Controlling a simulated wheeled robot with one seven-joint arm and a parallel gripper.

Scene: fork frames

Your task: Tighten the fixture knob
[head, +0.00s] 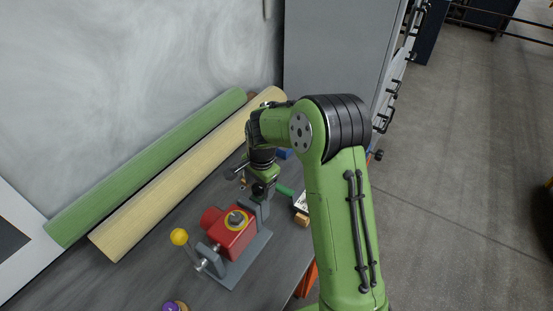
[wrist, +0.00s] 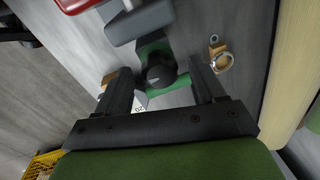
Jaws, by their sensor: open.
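The fixture stands on the bench in the head view. It has a grey base (head: 237,268), a red block (head: 236,236) with a yellow ring on top, and a yellow ball (head: 179,236) on a lever. My gripper (head: 262,192) is over its far right end, pointing down. In the wrist view my gripper (wrist: 160,64) is open, its two dark fingers apart. A dark round knob (wrist: 160,74) shows between the fingers, in front of a green part (wrist: 165,95). I see no finger touching it; the depth gap is unclear. My wrist partly hides this end in the head view.
A green roll (head: 150,165) and a cream roll (head: 185,175) lie along the wall. A small wooden block (head: 301,219) is right of the fixture, near the bench edge. A purple item (head: 171,306) is at the front. Bench between the rolls and fixture is mostly clear.

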